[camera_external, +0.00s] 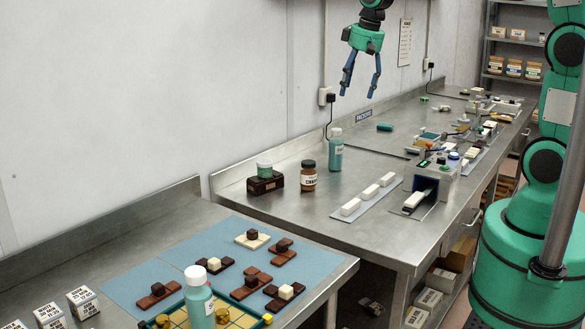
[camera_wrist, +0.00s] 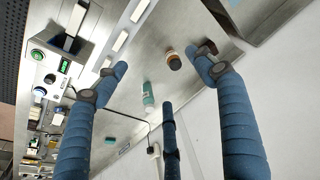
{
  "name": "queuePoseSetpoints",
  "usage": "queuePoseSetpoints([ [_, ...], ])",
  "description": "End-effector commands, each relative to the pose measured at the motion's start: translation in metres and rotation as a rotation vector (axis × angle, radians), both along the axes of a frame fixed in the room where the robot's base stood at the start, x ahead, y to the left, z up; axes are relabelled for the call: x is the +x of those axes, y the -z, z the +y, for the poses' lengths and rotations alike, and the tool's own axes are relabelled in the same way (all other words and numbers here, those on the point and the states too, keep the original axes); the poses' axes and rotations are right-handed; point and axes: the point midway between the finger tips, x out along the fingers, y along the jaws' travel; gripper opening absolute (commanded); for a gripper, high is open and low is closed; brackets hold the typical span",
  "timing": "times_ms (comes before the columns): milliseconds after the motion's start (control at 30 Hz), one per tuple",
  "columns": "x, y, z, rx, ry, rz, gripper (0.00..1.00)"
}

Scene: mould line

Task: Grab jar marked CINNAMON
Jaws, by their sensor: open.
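The jar marked CINNAMON (camera_external: 308,177) is a small brown jar with a dark lid and a pale label reading "CINNA…", the rest turned out of sight. It stands upright on the steel bench, between a dark wooden block and a teal bottle. In the wrist view the jar (camera_wrist: 174,61) shows from above, between the blue fingers and close to the right one. My gripper (camera_external: 357,95) is open and empty, high above the bench, above and to the right of the jar in the external view. Its spread fingers also show in the wrist view (camera_wrist: 157,68).
The teal bottle (camera_external: 335,152) stands close behind right. A strip of white blocks (camera_external: 368,193) lies to the right. The wall is behind; bench in front of the jar is clear.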

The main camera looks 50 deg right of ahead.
Motion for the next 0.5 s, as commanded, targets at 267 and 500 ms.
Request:
queuePoseSetpoints([
  [267,0.061,0.035,-0.012,0.007,0.032,0.058,0.70],
  [500,0.108,0.076,-0.022,0.014,0.059,0.105,0.70],
])
